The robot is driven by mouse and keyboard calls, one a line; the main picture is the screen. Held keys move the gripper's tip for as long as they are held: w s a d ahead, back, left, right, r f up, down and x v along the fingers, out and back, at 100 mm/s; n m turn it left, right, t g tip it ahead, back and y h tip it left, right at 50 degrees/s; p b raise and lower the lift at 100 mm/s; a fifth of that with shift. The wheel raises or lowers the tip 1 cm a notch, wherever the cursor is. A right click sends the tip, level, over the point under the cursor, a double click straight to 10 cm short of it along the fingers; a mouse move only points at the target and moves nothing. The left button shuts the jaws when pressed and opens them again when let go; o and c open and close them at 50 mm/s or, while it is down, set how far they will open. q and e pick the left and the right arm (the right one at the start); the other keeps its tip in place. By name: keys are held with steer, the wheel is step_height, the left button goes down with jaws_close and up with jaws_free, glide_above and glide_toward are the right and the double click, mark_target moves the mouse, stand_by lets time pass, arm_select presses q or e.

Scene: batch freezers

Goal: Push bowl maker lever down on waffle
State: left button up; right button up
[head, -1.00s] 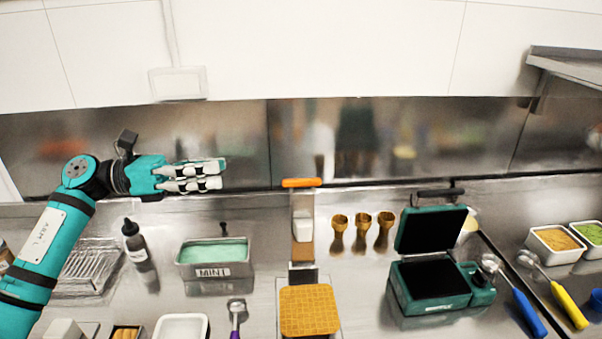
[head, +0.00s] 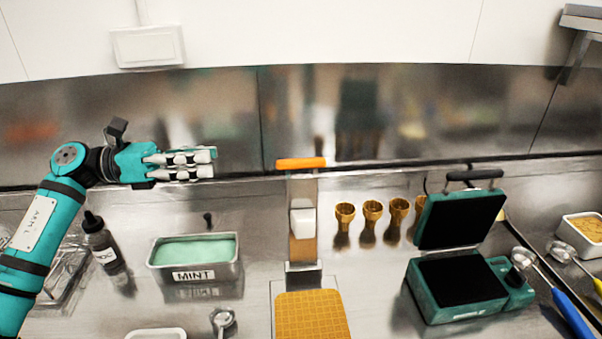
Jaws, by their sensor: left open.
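The bowl maker (head: 303,235) stands upright in the middle of the counter. Its orange lever (head: 300,163) is raised at the top, with a white block below it on the column. A square golden waffle (head: 312,314) lies flat at its base, cut off by the lower picture edge. My left gripper (head: 212,164) is open and empty, pointing right, to the left of the lever and at about its height in the picture. A gap shows between fingertips and lever. My right gripper is not in view.
A mint tub (head: 196,276) and a dark bottle (head: 104,246) stand left. Several golden cones (head: 371,215) stand right of the bowl maker, then an open green waffle iron (head: 452,290). Blue-handled scoop (head: 571,312) lies far right. A steel backsplash (head: 420,120) closes the back.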

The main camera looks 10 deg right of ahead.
arm_select(q)
steer(key=f, duration=0.2)
steer(key=p, duration=0.6)
glide_toward(301, 159)
steer(key=d, duration=0.9)
steer(key=shift+w, duration=0.1)
steer(key=shift+d+f, duration=0.1)
steer(key=shift+d, duration=0.5)
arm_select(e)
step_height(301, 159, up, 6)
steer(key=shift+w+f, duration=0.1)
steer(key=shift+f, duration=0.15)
arm_select(q)
jaws_close()
